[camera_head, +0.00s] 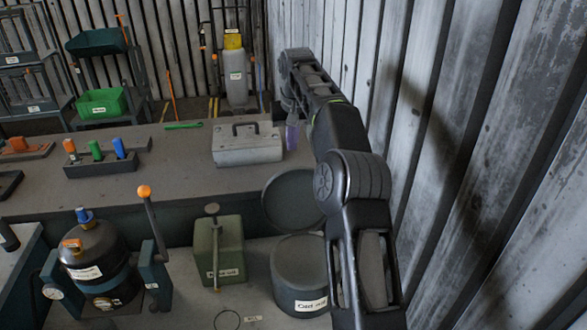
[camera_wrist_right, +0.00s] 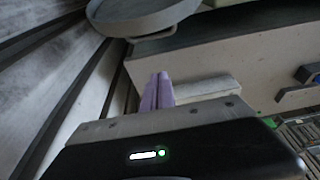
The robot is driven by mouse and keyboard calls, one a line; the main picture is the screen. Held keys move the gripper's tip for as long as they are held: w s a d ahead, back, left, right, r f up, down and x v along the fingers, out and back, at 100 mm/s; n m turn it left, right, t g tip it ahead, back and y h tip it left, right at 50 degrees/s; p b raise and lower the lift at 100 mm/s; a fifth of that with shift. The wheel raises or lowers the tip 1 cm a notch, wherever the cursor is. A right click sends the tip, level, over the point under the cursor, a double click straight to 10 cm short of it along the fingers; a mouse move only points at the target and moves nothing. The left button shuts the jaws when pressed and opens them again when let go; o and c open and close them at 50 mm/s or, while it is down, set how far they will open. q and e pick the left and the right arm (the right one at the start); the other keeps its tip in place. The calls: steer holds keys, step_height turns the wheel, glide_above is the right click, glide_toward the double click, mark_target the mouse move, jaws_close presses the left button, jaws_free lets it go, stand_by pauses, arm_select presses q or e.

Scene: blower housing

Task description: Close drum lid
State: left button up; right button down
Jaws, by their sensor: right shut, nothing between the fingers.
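The drum (camera_head: 300,290) is a dark grey round container with a white label, low at centre right in the head view. Its round lid (camera_head: 290,198) stands raised behind the drum's top, leaning by the bench edge. A round grey rimmed part, which looks like the lid (camera_wrist_right: 140,18), shows at the top of the right wrist view. My right gripper (camera_head: 291,133) is beyond and above the lid, its purple fingers pointing down near a grey metal box. In the wrist view the fingers (camera_wrist_right: 157,92) are together, empty and apart from the lid. My left gripper is not in view.
The grey box (camera_head: 247,150) with a handle sits on the bench (camera_head: 185,190). A green canister (camera_head: 218,255) and a dark round vessel (camera_head: 95,260) with an orange-knobbed lever stand left of the drum. A corrugated wall (camera_head: 480,150) runs close along my right arm.

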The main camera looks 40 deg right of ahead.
step_height(320, 180, down, 7)
steer(key=s, duration=0.1)
steer(key=shift+s+a+f+p, duration=0.2)
steer(key=shift+s+a+p, duration=0.15)
steer(key=shift+p, duration=0.05)
stand_by(0.5)
